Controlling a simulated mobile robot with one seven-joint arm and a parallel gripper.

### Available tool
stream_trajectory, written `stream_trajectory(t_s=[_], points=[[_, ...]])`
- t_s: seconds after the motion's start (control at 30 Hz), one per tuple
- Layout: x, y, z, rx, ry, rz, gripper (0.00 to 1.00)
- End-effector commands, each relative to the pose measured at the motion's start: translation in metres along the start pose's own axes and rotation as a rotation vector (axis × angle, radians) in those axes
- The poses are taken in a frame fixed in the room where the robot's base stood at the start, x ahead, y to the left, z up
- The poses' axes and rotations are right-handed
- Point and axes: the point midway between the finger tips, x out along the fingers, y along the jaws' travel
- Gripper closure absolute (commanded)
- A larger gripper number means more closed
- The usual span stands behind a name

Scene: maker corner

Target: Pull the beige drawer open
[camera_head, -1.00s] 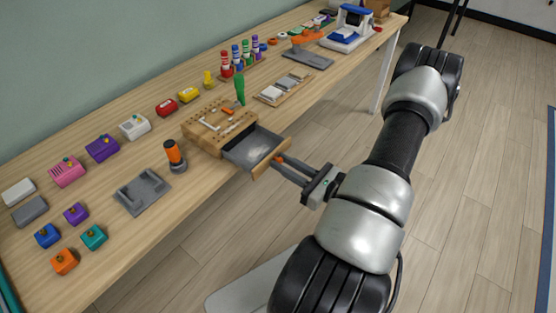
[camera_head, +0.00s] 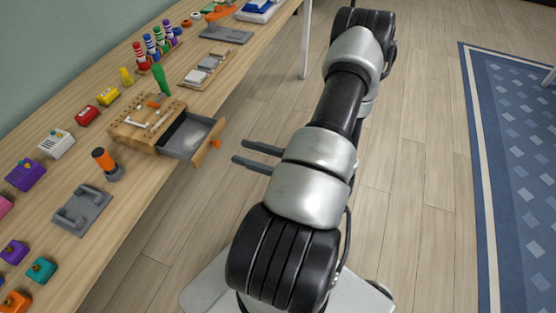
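The beige drawer (camera_head: 207,146) is pulled out of the small wooden tool block (camera_head: 125,125) on the workbench. It has a beige front with an orange knob (camera_head: 216,143) and a grey inside that looks empty. The drawer front juts past the bench edge. My gripper (camera_head: 240,152) is to the right of the drawer front, over the floor. Its two dark fingers point left and are spread apart with nothing between them. They look clear of the knob. My arm hides the gripper's base.
On the bench (camera_head: 150,205), an orange-topped tool (camera_head: 105,163) and a grey holder (camera_head: 80,210) stand left of the drawer. Several coloured blocks and markers line the bench. The floor (camera_head: 400,190) at right is clear, with a blue rug (camera_head: 510,150) beyond.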

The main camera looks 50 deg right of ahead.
Motion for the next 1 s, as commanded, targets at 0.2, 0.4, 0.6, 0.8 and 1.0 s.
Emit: stream_trajectory(t_s=[0.2, 0.4, 0.6, 0.8, 1.0], points=[[-0.054, -0.001, 0.0, 0.0, 0.002, -0.005, 0.63], [-0.087, 0.0, 0.0, 0.0, 0.001, -0.002, 0.63], [-0.099, 0.0, 0.0, 0.0, 0.0, 0.0, 0.63], [-0.1, 0.0, 0.0, 0.001, 0.0, 0.001, 0.63], [-0.099, 0.0, 0.0, 0.001, 0.001, 0.001, 0.63]])
